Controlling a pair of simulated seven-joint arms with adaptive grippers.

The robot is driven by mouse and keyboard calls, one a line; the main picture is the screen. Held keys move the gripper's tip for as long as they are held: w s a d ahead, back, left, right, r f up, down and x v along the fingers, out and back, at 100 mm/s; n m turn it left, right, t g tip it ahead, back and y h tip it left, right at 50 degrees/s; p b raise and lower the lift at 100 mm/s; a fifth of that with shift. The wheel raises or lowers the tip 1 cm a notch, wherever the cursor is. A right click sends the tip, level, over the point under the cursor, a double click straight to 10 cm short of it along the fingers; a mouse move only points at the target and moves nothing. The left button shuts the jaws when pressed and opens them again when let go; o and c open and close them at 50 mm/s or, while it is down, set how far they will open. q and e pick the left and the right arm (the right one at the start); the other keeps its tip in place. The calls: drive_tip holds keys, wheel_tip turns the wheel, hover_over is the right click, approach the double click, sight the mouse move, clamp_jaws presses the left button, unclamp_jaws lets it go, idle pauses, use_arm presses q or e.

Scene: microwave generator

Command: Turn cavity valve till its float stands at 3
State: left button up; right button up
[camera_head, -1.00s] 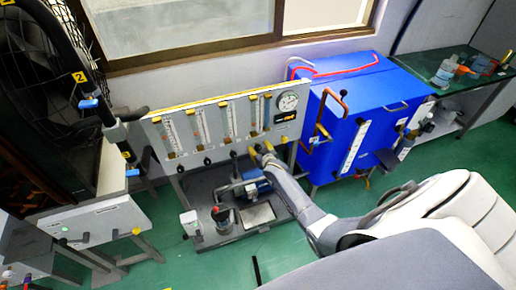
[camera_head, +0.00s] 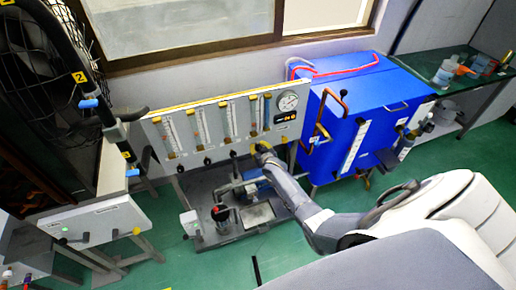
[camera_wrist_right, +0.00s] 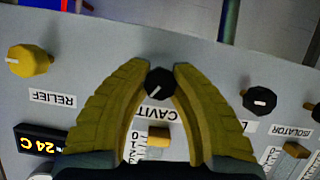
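The cavity valve is a small black knob (camera_wrist_right: 158,82) with a white mark, beside the CAVITY label in the right wrist view. My right gripper (camera_wrist_right: 161,75) has its two yellow fingers on either side of the knob, close against it. The same gripper (camera_head: 262,147) is at the lower right of the panel in the head view and hides the knob there. My left gripper is not in view.
A yellow RELIEF knob (camera_wrist_right: 28,60) and another black knob (camera_wrist_right: 261,99) flank the cavity knob. The grey panel (camera_head: 215,142) carries several flow tubes and a round gauge (camera_head: 288,102). A blue cabinet (camera_head: 370,90) stands to its right.

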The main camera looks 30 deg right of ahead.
clamp_jaws()
idle(0.3)
drive_tip(key=o, duration=0.8)
unclamp_jaws()
drive_tip(key=shift+v, duration=6.05)
drive_tip(key=shift+w+a+n, duration=0.1)
drive_tip(key=shift+a+n, duration=0.1)
drive_tip(key=shift+n, duration=0.2)
